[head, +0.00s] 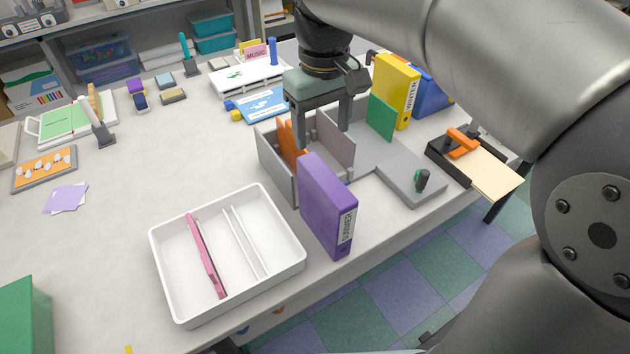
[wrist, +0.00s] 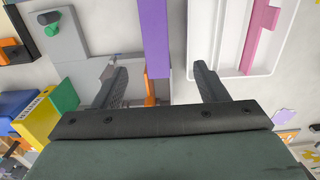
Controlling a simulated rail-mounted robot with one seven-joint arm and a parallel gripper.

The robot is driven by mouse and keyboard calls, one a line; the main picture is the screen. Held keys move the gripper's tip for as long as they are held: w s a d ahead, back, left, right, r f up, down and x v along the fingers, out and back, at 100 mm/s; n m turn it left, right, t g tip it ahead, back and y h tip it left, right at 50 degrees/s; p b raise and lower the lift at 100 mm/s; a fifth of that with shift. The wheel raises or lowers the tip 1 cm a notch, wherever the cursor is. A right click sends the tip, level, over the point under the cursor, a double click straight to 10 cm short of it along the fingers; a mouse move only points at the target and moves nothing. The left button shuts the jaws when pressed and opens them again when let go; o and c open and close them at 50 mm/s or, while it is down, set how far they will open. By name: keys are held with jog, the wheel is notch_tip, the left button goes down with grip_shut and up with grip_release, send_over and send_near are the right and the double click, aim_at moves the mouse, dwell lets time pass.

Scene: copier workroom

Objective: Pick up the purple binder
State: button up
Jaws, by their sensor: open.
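The purple binder (head: 325,205) stands upright near the table's front edge, its white "SUMMER" label facing out. It stands between the white tray and a grey divided holder. In the wrist view its top shows as a narrow purple strip (wrist: 154,38), in line with the gap between the fingers. My gripper (head: 320,128) is open and empty, pointing down over the grey holder (head: 275,172), behind and above the binder. The fingers (wrist: 163,70) are apart from the binder in the wrist view.
The white tray (head: 165,262) holds a pink piece (head: 205,258). An orange divider (head: 290,140) stands in the grey holder. A yellow "WINTER" binder (head: 393,90) stands behind right. A black and orange punch (head: 460,145) sits at right. The table left of the tray is mostly clear.

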aim_at(325, 178)
notch_tip(325, 178, down, 11)
jog(key=shift+d+r+p, duration=0.15)
jog(key=shift+r+p, duration=0.05)
jog(key=shift+p, duration=0.3)
jog(key=shift+d+f+p, duration=0.15)
jog(key=shift+f+p, duration=0.15)
jog(key=shift+f, duration=1.05)
jog(key=shift+d+f+p, duration=0.1)
jog(key=shift+f+p, duration=0.2)
jog(key=shift+f, duration=1)
jog(key=shift+w, duration=0.1)
grip_shut()
